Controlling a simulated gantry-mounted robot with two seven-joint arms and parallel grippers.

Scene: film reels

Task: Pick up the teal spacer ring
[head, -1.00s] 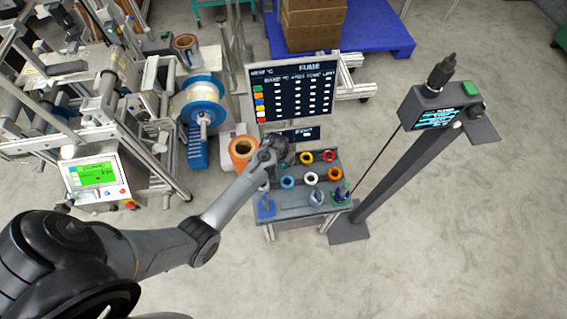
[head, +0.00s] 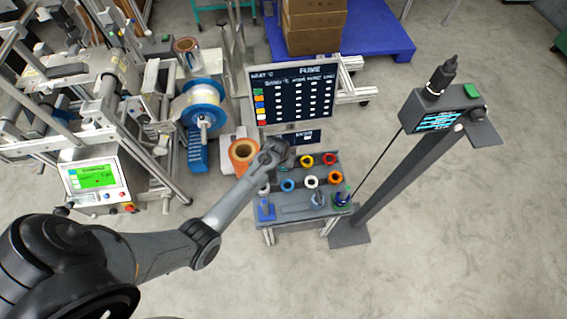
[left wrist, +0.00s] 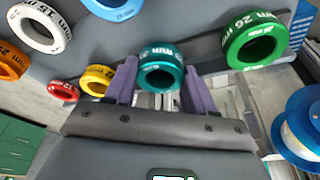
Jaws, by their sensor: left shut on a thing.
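The teal spacer ring (left wrist: 161,66) sits between the two purple fingers of my left gripper (left wrist: 160,85) in the left wrist view. The gripper is shut on it, with a finger at each side. I cannot tell how far the ring is from the table surface. My right gripper is in neither view.
On the table are a red ring (head: 328,158), yellow ring (head: 307,161), orange ring (head: 335,177), white ring (head: 311,179) and blue ring (head: 287,185). A green ring (left wrist: 255,41) is close beside the gripper. A display board (head: 291,92) stands behind; a post device (head: 440,110) stands right.

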